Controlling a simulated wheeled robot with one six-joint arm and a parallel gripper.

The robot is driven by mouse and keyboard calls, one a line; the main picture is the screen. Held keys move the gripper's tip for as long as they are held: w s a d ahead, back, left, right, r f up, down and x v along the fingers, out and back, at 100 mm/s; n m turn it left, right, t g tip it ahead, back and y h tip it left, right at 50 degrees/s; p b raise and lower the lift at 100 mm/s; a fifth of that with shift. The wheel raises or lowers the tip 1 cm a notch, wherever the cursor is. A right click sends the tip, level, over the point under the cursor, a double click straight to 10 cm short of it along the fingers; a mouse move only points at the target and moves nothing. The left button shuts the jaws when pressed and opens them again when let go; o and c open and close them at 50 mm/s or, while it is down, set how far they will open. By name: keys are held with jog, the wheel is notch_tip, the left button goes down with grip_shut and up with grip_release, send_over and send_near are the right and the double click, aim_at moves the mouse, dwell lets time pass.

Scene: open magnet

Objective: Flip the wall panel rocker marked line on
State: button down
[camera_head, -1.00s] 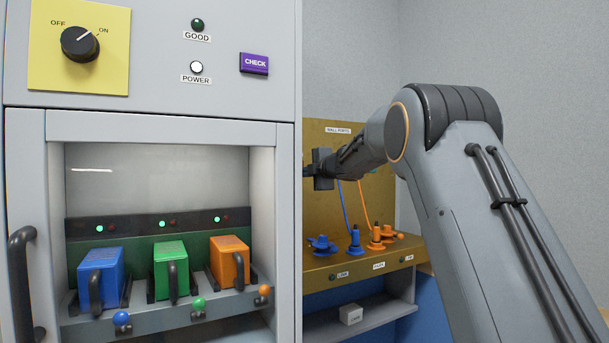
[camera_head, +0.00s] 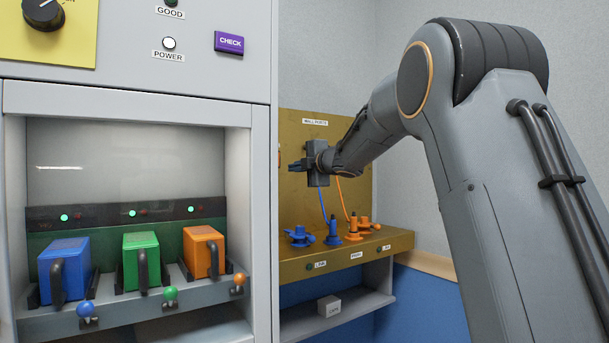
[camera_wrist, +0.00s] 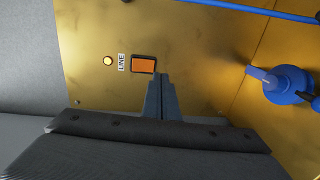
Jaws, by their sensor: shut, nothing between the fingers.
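The rocker marked LINE is a small orange switch in a dark frame (camera_wrist: 143,64) on the brass-coloured wall panel (camera_wrist: 95,85). Its LINE label (camera_wrist: 121,62) and a round yellow, lit-looking lamp (camera_wrist: 107,60) sit to its left in the wrist view. My gripper (camera_wrist: 158,76) is shut and empty, its tips beside the rocker's right lower corner in that view. I cannot tell whether they touch it.
Blue plugs (camera_head: 300,236) and orange plugs (camera_head: 365,224) with cables stand on the ledge below my gripper. A grey cabinet (camera_head: 262,200) with blue, green and orange modules is close on the left. A small white block (camera_head: 329,306) lies on the lower shelf.

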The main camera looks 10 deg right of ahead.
jog(key=shift+a+f+b+v, duration=0.1)
jog(key=shift+a+f+v, duration=0.1)
jog(key=shift+v, duration=0.7)
jog(key=shift+a+f+b+v, duration=0.1)
jog(key=shift+f+v, duration=0.05)
jog(key=shift+v, duration=0.75)
jog(key=shift+a+f+b+v, duration=0.1)
jog(key=shift+f+v, duration=0.1)
jog(key=shift+v, duration=0.75)
jog(key=shift+s, duration=0.15)
jog(key=s+d+f+m+g+h+p, duration=0.2)
jog(key=s+f+m+g+h+p, duration=0.1)
jog(key=s+f+m, duration=0.65)
jog(key=s+d+f+m+g+h+p, duration=0.4)
jog(key=s+f, duration=0.3)
jog(key=f, duration=0.5)
jog(key=s+a+f+m+g+p, duration=0.1)
jog(key=s+f, duration=0.4)
jog(key=s, duration=0.6)
jog(key=s+a+f+m+g+p, duration=0.1)
jog(key=s+a+f+m+g, duration=0.3)
jog(key=s, duration=0.7)
jog(key=s+a+f+m+g+y+p, duration=0.1)
jog(key=s+a+f+m+g, duration=0.1)
jog(key=s, duration=0.9)
notch_tip(320, 180, down, 4)
jog(key=shift+s+a+r+m+g, duration=0.25)
jog(key=shift+m+g, duration=0.5)
jog(key=shift+g, duration=0.25)
